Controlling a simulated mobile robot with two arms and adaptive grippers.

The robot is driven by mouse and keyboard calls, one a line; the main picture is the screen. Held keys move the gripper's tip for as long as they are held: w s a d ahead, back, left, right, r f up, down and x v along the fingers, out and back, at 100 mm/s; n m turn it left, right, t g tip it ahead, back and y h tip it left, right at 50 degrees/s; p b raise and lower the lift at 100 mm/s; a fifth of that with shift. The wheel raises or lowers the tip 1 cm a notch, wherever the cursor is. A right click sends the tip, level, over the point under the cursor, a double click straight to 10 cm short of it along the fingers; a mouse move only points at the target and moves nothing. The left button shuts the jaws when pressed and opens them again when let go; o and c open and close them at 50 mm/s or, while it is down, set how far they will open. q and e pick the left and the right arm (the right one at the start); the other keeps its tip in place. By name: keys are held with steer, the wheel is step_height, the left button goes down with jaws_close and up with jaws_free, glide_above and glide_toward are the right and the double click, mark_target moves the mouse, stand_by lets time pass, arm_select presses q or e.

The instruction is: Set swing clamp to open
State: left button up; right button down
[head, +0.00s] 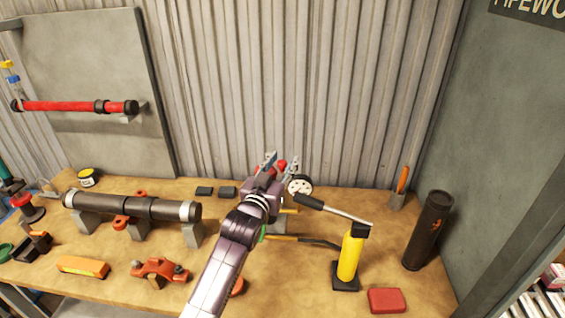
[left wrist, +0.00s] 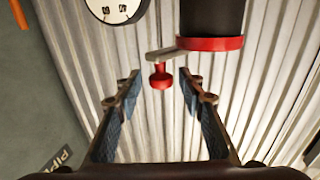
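My left gripper (head: 276,163) is above the back of the workbench, near the corrugated wall. In the left wrist view its two fingers (left wrist: 159,74) are apart. A red knob (left wrist: 160,77) on a short grey arm (left wrist: 166,54) shows between the fingertips, with a gap on each side. The arm runs to a red collar (left wrist: 210,43) around a dark cylinder (left wrist: 210,15). This looks like the swing clamp, but I cannot be sure. In the head view my gripper mostly hides it; only red parts (head: 282,164) show. My right gripper is not in view.
A round white gauge (head: 300,186) sits just right of my gripper. A yellow hand pump (head: 350,256) with a raised lever and a dark cylinder (head: 428,232) stand to the right. A dark pipe (head: 125,207) on supports and an orange clamp (head: 160,268) are left.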

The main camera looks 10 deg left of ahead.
arm_select(q)
steer(key=shift+s+a+f, duration=0.1)
steer(key=shift+s+a, duration=0.05)
steer(key=shift+s, duration=0.25)
steer(key=s+a, duration=0.1)
steer(key=s, duration=1)
steer(key=shift+a, duration=0.35)
